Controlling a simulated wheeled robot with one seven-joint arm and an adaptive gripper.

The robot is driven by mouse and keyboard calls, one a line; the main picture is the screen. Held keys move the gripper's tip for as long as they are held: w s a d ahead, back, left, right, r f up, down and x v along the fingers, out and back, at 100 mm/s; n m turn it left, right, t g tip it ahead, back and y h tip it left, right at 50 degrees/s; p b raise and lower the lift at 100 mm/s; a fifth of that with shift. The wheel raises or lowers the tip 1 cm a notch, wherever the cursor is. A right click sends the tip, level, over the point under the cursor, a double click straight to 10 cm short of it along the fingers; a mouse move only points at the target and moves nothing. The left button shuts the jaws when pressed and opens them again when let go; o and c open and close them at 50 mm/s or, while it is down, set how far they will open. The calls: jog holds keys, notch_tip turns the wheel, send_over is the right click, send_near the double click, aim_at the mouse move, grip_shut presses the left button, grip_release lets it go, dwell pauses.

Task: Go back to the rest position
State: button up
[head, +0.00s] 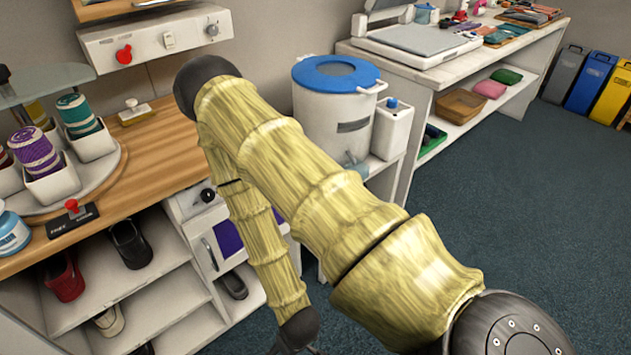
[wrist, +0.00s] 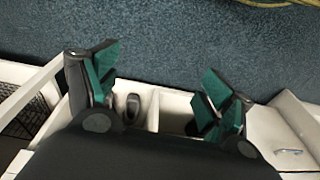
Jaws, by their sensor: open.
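My gripper (wrist: 160,92) is open in the wrist view, its two green-padded fingers spread wide with nothing between them. Beyond the fingers, the wrist view shows blue-green carpet and the white shelf unit with a dark shoe (wrist: 132,106) in one compartment. In the head view my yellow arm crosses the middle and folds down beside the workbench. Its lower end is at the bottom edge, and the fingers are barely visible there.
The wooden bench (head: 150,150) holds a carousel with yarn-like spools and a red-knobbed switch (head: 72,210). Shoes stand on the shelves below. A white bin with a blue lid (head: 336,75) and a second counter (head: 440,75) are behind my arm. The carpet (head: 510,220) at right is clear.

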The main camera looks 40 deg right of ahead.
jog(key=s+d+g, duration=0.2)
jog(key=s, duration=0.4)
jog(key=shift+s+d+f, duration=0.35)
jog(key=shift+f, duration=0.05)
jog(key=shift+r, duration=0.1)
notch_tip(320, 180, up, 12)
jog(key=p, duration=1.1)
jog(key=shift+f+p, duration=0.2)
jog(key=shift+p, duration=0.15)
